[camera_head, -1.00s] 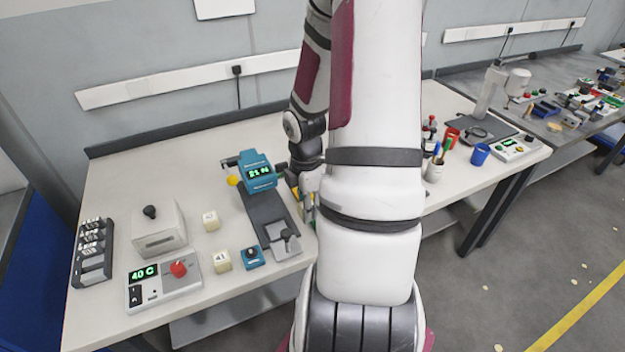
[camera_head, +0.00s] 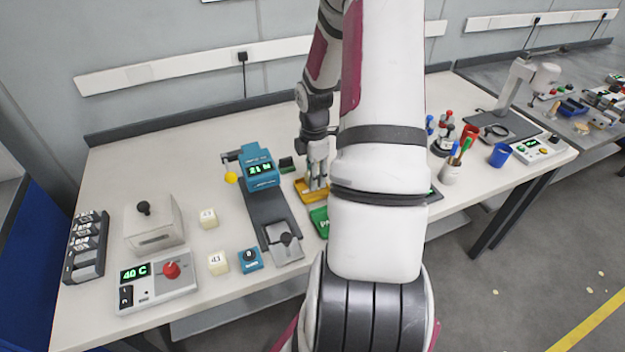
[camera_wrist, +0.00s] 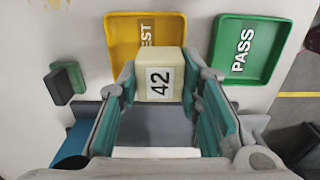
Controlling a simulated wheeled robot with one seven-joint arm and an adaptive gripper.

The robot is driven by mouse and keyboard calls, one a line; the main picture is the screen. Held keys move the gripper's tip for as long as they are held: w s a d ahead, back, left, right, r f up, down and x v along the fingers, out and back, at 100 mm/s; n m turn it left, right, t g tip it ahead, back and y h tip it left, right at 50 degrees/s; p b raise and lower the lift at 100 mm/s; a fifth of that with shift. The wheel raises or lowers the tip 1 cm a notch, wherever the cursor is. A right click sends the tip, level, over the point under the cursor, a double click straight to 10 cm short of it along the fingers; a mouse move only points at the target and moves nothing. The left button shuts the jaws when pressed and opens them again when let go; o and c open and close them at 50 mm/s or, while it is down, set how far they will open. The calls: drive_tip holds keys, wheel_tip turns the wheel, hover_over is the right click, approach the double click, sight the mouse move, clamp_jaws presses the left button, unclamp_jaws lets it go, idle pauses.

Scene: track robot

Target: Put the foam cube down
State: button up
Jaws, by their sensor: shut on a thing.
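The cube overlaps the near edge of a yellow tray (camera_wrist: 122,48), whose label is partly covered and ends in "EST". I cannot tell the cube's height above the tray or table. In the head view my gripper (camera_head: 317,180) points down at the yellow tray (camera_head: 303,187), and the cube cannot be made out there.
A green PASS tray (camera_wrist: 272,50) lies right of the yellow one. A teal force tester (camera_head: 258,168) reading 21 N stands left of my gripper. Two cream cubes (camera_head: 208,218) (camera_head: 218,263), a grey-white box (camera_head: 153,224) and a control box (camera_head: 158,282) are farther left. Pens and cups stand right.

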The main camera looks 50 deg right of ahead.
drive_tip(key=shift+w+d+f, duration=0.1)
drive_tip(key=shift+w+d, duration=0.45)
drive_tip(key=shift+w, duration=0.05)
drive_tip(key=shift+f, duration=1.75)
drive_tip(key=o, duration=0.5)
drive_tip(key=shift+f, duration=0.1)
